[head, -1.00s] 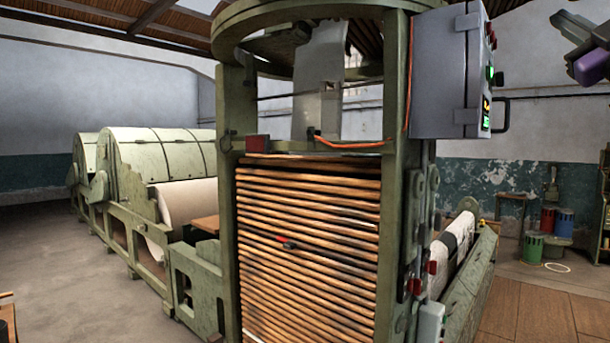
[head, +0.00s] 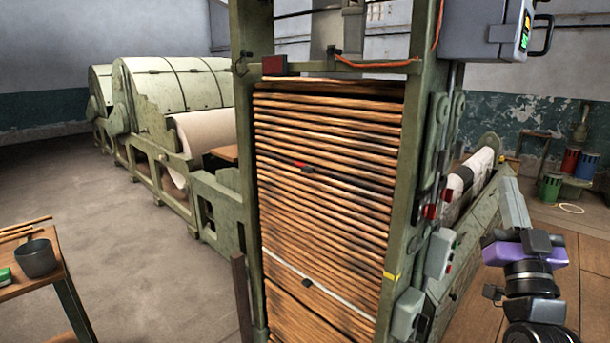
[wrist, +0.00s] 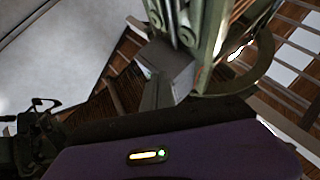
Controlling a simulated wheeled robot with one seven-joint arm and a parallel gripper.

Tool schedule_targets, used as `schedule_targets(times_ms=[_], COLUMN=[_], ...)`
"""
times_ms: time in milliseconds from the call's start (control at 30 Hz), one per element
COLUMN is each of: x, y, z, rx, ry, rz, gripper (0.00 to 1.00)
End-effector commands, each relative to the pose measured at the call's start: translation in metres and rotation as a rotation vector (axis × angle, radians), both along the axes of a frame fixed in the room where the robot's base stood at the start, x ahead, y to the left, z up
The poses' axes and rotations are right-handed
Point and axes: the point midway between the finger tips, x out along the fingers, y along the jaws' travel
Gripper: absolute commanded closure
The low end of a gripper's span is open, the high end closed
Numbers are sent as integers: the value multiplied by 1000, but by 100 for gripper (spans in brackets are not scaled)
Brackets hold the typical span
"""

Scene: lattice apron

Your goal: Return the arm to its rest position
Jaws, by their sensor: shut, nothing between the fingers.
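My gripper (head: 512,190) shows at the lower right of the head view. It is shut and empty, its grey fingers pointing up above the purple part of my wrist. It appears in front of the right side of the green machine frame, clear of the floor. In the wrist view my purple wrist housing fills the bottom, with a lit yellow and green indicator. The wrist camera looks up at the roof and a green column.
A tall green frame (head: 423,130) holds stacked wooden rods (head: 325,190). A grey control box (head: 480,28) juts from its upper right. Small switch boxes (head: 440,252) sit low on its right side. A table (head: 55,262) with a grey cup (head: 37,258) stands at left.

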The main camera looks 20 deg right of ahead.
Motion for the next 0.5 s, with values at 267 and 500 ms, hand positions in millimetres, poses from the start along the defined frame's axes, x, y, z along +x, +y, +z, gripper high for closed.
schedule_targets(times_ms=[267, 500], x=[-26, -67], y=[87, 158], z=[-103, -170], rx=[124, 195], ry=[90, 207], rz=[91, 171], gripper=[100, 100])
